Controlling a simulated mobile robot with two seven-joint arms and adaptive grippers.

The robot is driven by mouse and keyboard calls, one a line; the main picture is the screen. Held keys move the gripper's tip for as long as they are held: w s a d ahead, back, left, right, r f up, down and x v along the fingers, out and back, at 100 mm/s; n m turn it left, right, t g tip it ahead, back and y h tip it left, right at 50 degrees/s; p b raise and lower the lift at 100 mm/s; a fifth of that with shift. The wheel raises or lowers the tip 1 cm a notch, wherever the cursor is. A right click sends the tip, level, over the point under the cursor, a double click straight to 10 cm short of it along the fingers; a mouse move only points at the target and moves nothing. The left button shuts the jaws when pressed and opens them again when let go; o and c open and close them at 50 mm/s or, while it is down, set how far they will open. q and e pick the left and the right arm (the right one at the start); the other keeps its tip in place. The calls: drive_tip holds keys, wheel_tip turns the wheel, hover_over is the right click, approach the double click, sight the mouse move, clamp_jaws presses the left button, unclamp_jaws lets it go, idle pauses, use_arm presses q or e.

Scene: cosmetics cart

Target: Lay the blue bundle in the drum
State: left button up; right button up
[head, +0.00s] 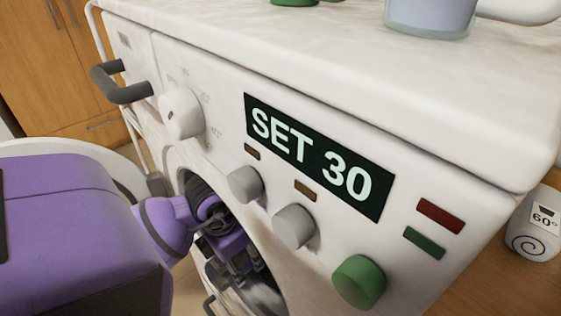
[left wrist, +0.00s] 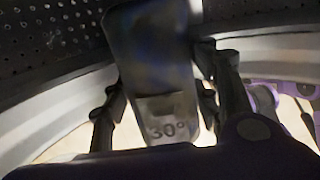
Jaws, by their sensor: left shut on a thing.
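The washing machine (head: 410,160) has a round front opening, and the drum (head: 262,299) shows dimly inside it. My left arm reaches through the opening, so my left gripper (head: 240,268) is inside the drum, partly hidden by the machine's front. In the left wrist view my left gripper (left wrist: 165,95) is shut on a dark bundle, which looks like the blue bundle (left wrist: 150,50), with a "30°" label at its lower end. The perforated drum wall (left wrist: 50,40) shows behind it. Whether the bundle touches the wall is unclear. My right gripper is not in view.
The machine's front has a "SET 30" display (head: 318,158), grey knobs (head: 293,226), a green knob (head: 359,281) and a dark handle (head: 121,84). A white "60°" bundle (head: 535,225) lies at the right. A cup (head: 431,14) stands on top. The opening's rim is close around my arm.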

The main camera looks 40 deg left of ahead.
use_arm(q)
drive_tip(key=w+f, duration=0.1)
drive_tip(key=w, duration=0.7)
drive_tip(key=w+d+f, duration=0.1)
drive_tip(key=w, duration=0.3)
drive_tip(key=shift+f, duration=0.3)
wheel_tip(320, 180, down, 4)
drive_tip(key=shift+r+b, duration=0.1)
drive_tip(key=shift+b, duration=0.3)
drive_tip(key=shift+w+f, duration=0.15)
drive_tip(key=shift+f, duration=0.1)
drive_tip(key=shift+f, duration=0.1)
drive_tip(key=shift+f, duration=0.15)
drive_tip(key=o, duration=1.4)
